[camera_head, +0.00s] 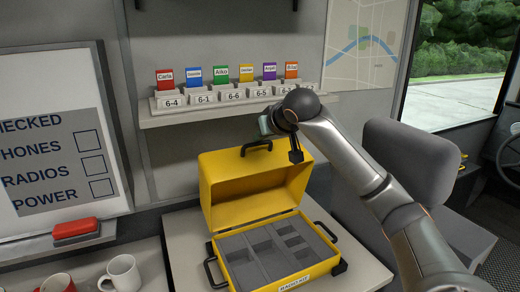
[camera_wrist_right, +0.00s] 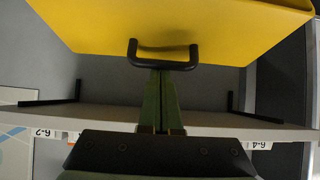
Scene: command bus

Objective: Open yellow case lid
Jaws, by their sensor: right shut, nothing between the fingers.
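The yellow case (camera_head: 262,268) stands on a light counter. Its lid (camera_head: 250,190) is raised, tilted up at the back, and the grey compartments inside show, empty. The lid's black handle (camera_head: 257,145) is at its top edge; in the right wrist view the handle (camera_wrist_right: 163,64) hangs by the yellow lid (camera_wrist_right: 180,25). My right gripper (camera_head: 266,124) is above the lid's top edge. In the wrist view its green fingers (camera_wrist_right: 160,95) are together, empty, with tips at the handle; I cannot tell whether they touch. My left gripper is not in view.
A shelf (camera_head: 215,111) with several coloured name cards is behind the case, close to my right gripper. A grey seat (camera_head: 410,160) is to the right. A whiteboard (camera_head: 60,150) with a red eraser (camera_head: 75,228) and mugs (camera_head: 122,272) are to the left.

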